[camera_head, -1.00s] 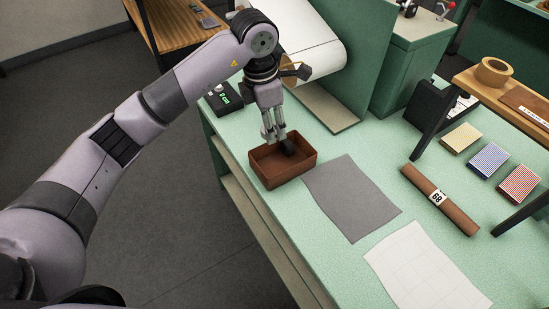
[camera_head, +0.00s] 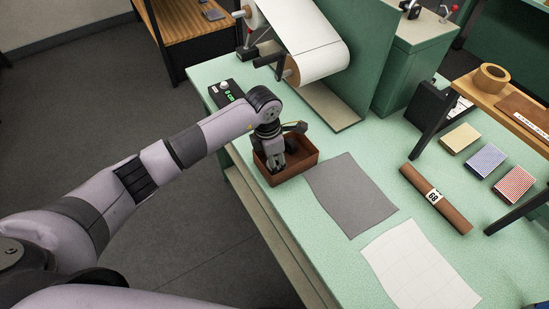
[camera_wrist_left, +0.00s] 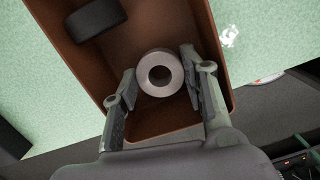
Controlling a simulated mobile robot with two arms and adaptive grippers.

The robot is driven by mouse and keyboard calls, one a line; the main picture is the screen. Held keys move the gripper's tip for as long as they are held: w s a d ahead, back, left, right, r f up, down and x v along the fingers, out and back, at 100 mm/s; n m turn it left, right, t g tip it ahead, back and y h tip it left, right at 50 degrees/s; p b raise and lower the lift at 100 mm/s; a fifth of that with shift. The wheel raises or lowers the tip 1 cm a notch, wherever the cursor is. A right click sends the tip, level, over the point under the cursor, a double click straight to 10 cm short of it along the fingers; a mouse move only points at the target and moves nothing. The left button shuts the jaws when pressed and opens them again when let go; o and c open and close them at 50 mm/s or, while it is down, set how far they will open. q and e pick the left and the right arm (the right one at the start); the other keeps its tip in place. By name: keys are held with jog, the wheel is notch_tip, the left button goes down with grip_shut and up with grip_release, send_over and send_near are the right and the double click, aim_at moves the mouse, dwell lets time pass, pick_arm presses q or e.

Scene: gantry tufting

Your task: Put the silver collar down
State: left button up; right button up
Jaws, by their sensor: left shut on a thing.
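The silver collar (camera_wrist_left: 160,91) is a short metal ring, seen end-on in the left wrist view between my left gripper's fingers. My left gripper (camera_wrist_left: 160,70) is shut on it, with one finger at each side. In the head view my left gripper (camera_head: 275,165) reaches down into the brown open-topped tray (camera_head: 302,170), and the collar is hidden there. The tray wall (camera_wrist_left: 207,40) surrounds the collar in the wrist view. I cannot tell whether the collar touches the tray floor. My right gripper is not in view.
A dark block-like thing (camera_wrist_left: 95,18) lies in the tray beyond the collar. A grey sheet (camera_head: 350,195), a white sheet (camera_head: 420,268) and a brown roll (camera_head: 435,200) lie to the right on the green table. A white paper roll machine (camera_head: 318,55) stands behind.

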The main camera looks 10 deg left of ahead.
pick_arm(q)
jog(key=o, duration=0.9)
jog(key=shift+f, duration=0.1)
jog(key=shift+r, duration=0.3)
notch_tip(320, 180, up, 12)
jog(key=a+b, duration=0.1)
jog(key=b, duration=0.3)
jog(key=shift+s+f, duration=0.2)
jog(key=shift+s, duration=0.25)
